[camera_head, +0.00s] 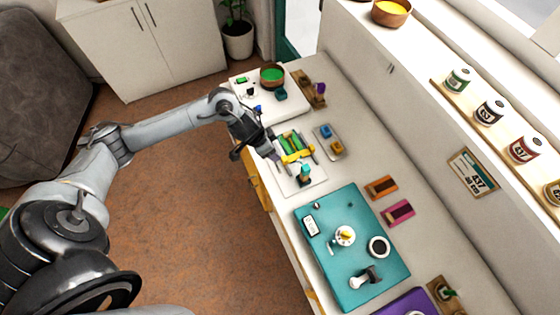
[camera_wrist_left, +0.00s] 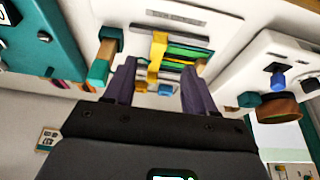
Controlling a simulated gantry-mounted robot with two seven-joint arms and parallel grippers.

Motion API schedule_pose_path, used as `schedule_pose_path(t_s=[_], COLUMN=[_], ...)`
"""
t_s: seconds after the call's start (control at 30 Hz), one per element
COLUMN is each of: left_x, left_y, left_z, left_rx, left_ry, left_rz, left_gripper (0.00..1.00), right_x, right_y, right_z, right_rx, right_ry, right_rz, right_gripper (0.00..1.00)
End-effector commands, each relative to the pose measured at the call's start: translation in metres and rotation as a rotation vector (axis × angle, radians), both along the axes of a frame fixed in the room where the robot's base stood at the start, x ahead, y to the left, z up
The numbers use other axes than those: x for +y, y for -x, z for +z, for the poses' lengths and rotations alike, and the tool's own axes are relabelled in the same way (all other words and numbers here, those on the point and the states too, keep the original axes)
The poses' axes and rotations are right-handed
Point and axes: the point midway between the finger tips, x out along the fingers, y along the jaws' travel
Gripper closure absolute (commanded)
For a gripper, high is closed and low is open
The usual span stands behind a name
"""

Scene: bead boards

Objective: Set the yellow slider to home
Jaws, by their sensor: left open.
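The yellow slider (camera_head: 298,156) lies across green bars (camera_head: 291,142) on a white board (camera_head: 313,184) near the counter's front edge. In the left wrist view the yellow slider (camera_wrist_left: 156,58) stands upright in the picture, between my two purple fingers, with the green bars (camera_wrist_left: 188,53) to its right. My left gripper (camera_head: 274,151) is open at the board's front side, by the slider's near end. The fingers show spread apart in the wrist view (camera_wrist_left: 160,68), with gaps on both sides; I cannot tell the depth between them and the slider. My right gripper is not in view.
A small tray (camera_head: 324,131) with blue and yellow blocks is behind the board. Bare counter separates them.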

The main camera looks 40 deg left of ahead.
Motion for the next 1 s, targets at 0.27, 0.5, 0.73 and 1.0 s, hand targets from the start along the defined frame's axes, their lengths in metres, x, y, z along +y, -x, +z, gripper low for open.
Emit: schedule_pose_path(t_s=[0.27,0.5,0.73,1.0], left_x=[-0.006,-0.011,-0.016,-0.017], left_y=[-0.015,-0.029,-0.040,-0.044], left_z=[-0.023,-0.060,-0.085,-0.095], left_rx=[-0.013,-0.013,-0.014,-0.014], left_ry=[0.003,0.003,0.003,0.002], left_rz=[0.001,0.001,0.000,-0.001], left_gripper=[0.45,0.45,0.45,0.45], right_x=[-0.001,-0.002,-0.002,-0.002], right_y=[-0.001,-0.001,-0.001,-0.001], right_z=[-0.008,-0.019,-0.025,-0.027], right_rx=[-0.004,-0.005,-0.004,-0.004], right_ry=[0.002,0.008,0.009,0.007], right_rz=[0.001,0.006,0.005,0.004], right_gripper=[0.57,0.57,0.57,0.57])
